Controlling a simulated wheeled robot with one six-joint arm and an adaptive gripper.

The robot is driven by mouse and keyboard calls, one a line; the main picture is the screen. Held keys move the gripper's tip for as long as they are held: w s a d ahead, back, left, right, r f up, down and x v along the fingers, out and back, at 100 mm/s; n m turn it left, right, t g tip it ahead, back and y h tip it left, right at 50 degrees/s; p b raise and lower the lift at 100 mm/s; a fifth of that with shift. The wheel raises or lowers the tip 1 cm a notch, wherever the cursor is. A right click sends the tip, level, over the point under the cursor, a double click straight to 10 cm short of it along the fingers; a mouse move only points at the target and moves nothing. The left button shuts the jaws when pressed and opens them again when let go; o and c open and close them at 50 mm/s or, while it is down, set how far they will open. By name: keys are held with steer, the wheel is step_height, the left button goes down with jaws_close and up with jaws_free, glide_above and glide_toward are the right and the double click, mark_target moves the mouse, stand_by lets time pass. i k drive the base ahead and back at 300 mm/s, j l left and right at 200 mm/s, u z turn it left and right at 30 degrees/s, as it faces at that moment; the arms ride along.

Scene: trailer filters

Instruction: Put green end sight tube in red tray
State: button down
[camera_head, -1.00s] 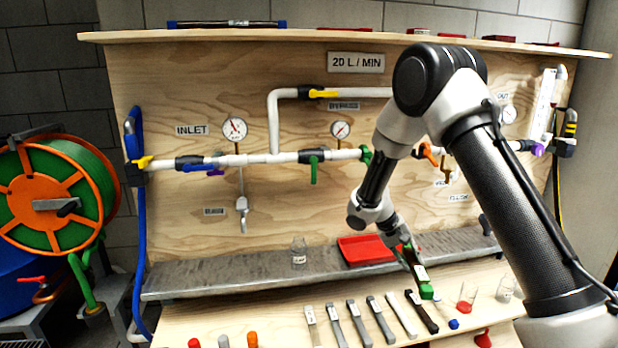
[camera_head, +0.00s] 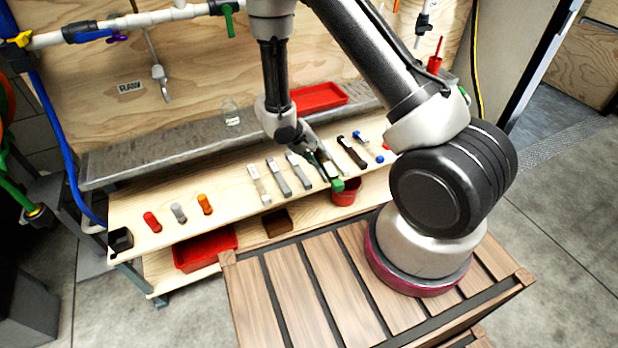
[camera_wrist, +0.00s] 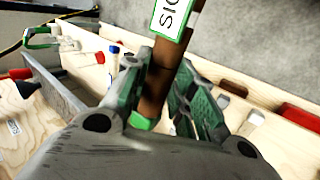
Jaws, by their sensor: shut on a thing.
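My gripper (camera_head: 312,156) is shut on the green end sight tube (camera_head: 331,171), a dark tube with a white label and a green end. It is held tilted above the front of the wooden bench. In the wrist view the tube (camera_wrist: 160,85) runs between my gripper's green-padded fingers (camera_wrist: 166,92), with its label at the top and a green end low between them. A red tray (camera_head: 343,91) lies on the grey metal shelf behind my gripper. Another red tray (camera_head: 205,262) sits on the lower shelf at front left.
Several tubes with grey, white and black ends lie in a row on the wooden bench (camera_head: 225,205). Red, grey and orange pieces stand at its left. A clear jar (camera_head: 231,113) stands on the metal shelf. A red bucket (camera_head: 346,197) is below the bench edge.

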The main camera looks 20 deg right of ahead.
mark_target(318, 106)
steer(key=l+u, duration=0.25)
steer(key=u, duration=0.15)
steer(key=i+l+u, duration=0.1)
steer(key=l+u, duration=0.15)
steer(key=u, duration=0.2)
steer(key=l+u, duration=0.25)
steer(key=u, duration=0.15)
steer(key=k+l+u, duration=0.1)
steer(key=l, duration=0.35)
steer(key=k+l+u, duration=0.15)
steer(key=l, duration=0.25)
steer(key=l+u, duration=0.1)
steer(key=l, duration=0.3)
steer(key=k+l+u, duration=0.1)
steer(key=l, duration=0.3)
steer(key=k+l+u, duration=0.15)
steer(key=l, duration=0.25)
steer(key=k+l+u, duration=0.1)
steer(key=k+l, duration=0.3)
steer(key=l, duration=0.2)
steer(key=k+l, duration=0.1)
steer(key=l, duration=0.25)
steer(key=k+l, duration=0.15)
steer(key=l, duration=0.15)
